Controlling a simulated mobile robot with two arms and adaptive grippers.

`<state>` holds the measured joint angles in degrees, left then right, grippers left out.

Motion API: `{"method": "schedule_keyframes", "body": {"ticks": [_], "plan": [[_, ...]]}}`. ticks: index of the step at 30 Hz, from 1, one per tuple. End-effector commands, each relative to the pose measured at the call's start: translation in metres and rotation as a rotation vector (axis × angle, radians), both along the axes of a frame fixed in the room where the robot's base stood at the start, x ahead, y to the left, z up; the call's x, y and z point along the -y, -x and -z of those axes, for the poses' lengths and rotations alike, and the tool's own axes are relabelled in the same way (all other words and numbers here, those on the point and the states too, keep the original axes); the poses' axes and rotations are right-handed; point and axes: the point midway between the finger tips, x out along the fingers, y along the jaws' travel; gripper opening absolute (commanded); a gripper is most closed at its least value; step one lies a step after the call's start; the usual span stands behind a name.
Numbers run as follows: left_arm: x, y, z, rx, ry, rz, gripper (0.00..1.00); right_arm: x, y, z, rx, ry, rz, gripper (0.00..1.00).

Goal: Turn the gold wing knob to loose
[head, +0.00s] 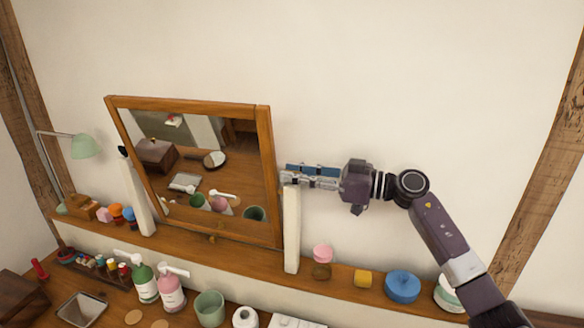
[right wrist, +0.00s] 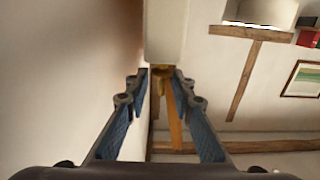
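The tilting mirror (head: 264,150) has a wooden frame and stands on the shelf between two white posts. My right gripper (head: 286,176) reaches in from the right, with its fingertips at the top of the right white post (head: 291,230). In the right wrist view, the fingers are apart, one on each side of a small gold-brown piece that looks like the gold wing knob (right wrist: 162,73), just below the white post (right wrist: 164,30). I cannot tell whether they touch it. The fingers hide the knob in the head view. My left gripper is not in view.
Pump bottles (head: 172,292) and a green cup (head: 210,308) stand on the lower table. The wall above is bare.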

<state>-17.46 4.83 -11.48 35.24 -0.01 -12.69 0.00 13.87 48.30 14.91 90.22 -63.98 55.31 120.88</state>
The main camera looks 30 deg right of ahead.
Motion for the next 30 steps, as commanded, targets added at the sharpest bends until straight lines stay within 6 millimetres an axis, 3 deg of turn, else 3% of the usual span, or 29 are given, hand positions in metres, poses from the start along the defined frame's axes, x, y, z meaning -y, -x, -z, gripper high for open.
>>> {"method": "schedule_keyframes", "body": {"ticks": [11, 18, 30], "plan": [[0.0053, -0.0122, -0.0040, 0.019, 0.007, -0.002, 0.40, -0.0060, -0.0064, 0.0002, 0.001, 0.001, -0.001, 0.22], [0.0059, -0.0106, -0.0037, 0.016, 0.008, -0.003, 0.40, -0.0057, -0.0064, 0.0001, 0.001, 0.001, 0.000, 0.00], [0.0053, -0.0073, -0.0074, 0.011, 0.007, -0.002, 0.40, -0.0062, -0.0079, -0.0005, -0.004, 0.004, -0.049, 0.00]]}}
